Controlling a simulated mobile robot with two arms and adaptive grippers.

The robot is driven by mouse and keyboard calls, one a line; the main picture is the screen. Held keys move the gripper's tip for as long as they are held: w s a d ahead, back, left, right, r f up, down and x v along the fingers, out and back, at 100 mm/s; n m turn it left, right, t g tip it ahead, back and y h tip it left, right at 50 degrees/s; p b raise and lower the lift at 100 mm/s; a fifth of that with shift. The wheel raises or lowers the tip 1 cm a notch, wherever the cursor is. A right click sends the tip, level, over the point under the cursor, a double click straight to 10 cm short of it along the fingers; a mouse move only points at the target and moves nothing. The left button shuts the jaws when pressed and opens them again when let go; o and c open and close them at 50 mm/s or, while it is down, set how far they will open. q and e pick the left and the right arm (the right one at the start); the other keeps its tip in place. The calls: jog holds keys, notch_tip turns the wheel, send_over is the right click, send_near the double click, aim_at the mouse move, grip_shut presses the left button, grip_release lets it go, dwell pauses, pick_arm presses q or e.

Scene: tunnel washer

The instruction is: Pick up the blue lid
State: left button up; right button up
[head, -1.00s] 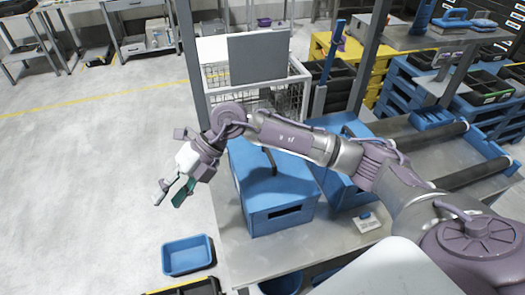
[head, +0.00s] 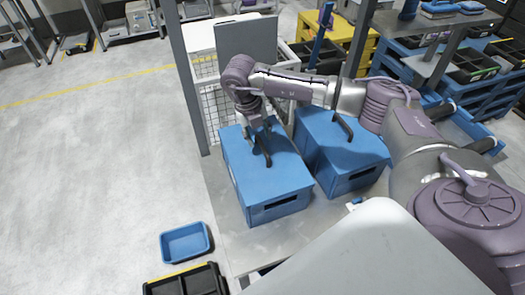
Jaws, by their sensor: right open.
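Two blue boxes with blue lids stand side by side on the metal table. The left blue lid (head: 278,178) has a dark arched handle (head: 264,152) along its middle. The right blue lid (head: 362,152) has a similar handle. My right gripper (head: 261,134) is open and points down at the far end of the left lid's handle. The wrist and arm partly hide the fingers, so I cannot tell whether they touch the handle. My left gripper is not in view.
A white wire cage (head: 206,92) with a grey panel stands behind the boxes. A grey post (head: 186,70) rises left of it. A small blue tray (head: 186,243) and a black crate (head: 188,284) lie at the lower left. The floor at left is clear.

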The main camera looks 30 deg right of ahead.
aim_at(262, 145)
jog(key=f+p, duration=0.2)
jog(key=f, duration=0.1)
jog(key=d+f+p, duration=0.1)
jog(key=shift+s+f, duration=0.25)
jog(key=shift+f, duration=0.45)
grip_shut()
jog(key=shift+r, duration=0.1)
